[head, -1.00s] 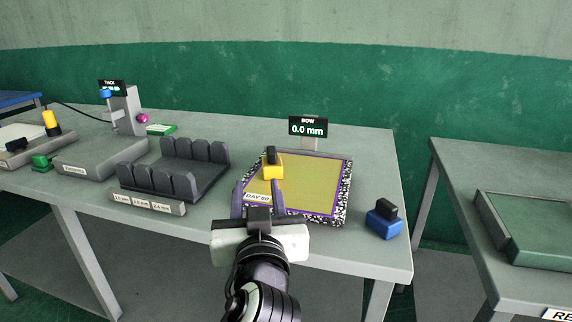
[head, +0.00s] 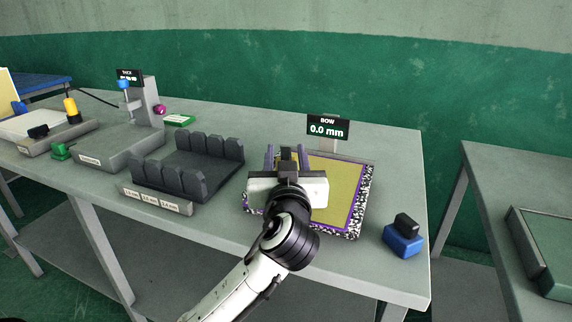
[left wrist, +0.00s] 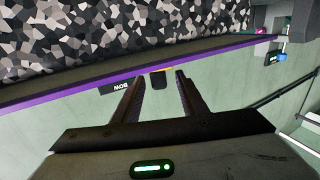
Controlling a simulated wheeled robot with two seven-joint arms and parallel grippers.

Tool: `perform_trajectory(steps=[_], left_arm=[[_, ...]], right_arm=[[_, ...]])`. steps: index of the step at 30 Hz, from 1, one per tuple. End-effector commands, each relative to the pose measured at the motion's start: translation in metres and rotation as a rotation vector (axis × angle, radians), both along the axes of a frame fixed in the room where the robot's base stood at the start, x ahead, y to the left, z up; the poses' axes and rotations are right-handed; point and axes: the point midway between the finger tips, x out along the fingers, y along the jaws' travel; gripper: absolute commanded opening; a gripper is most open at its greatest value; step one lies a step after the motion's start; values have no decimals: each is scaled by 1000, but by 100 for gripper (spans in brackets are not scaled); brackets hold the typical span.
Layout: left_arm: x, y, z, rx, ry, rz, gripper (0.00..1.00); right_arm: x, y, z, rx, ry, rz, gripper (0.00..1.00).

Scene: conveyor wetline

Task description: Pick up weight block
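My left gripper (head: 287,152) is over the yellow panel (head: 339,182) with the purple edge and speckled border. Its two fingers are apart, with the black handle of the weight block (head: 288,155) showing between them. The block's yellow body is mostly hidden behind my gripper in the head view. In the left wrist view, the black handle and a sliver of yellow of the weight block (left wrist: 160,79) show between the open fingers (left wrist: 156,78); I cannot tell if they touch it. A blue block with a black handle (head: 404,239) sits on the table, right of the panel. My right gripper is not in view.
A display reading 0.0 mm (head: 328,128) stands behind the panel. A dark slotted rack (head: 190,168) is to the left, with a thickness gauge (head: 150,100) beyond it. The table's front right corner is near the blue block. Another table (head: 500,170) stands to the right.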

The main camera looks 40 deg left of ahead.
Motion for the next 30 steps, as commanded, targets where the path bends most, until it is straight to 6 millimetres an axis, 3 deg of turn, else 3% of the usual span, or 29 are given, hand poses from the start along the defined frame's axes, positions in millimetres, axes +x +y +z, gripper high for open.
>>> perform_trajectory(steps=[4,11,18,30], left_arm=[[11,8,0,1,2,0,39],[12,8,-1,-1,1,-1,39],[11,8,-1,-1,2,-1,0],[11,8,4,0,-5,-1,0]], right_arm=[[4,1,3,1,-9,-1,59],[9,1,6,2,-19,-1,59],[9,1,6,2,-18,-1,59],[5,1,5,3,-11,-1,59]])
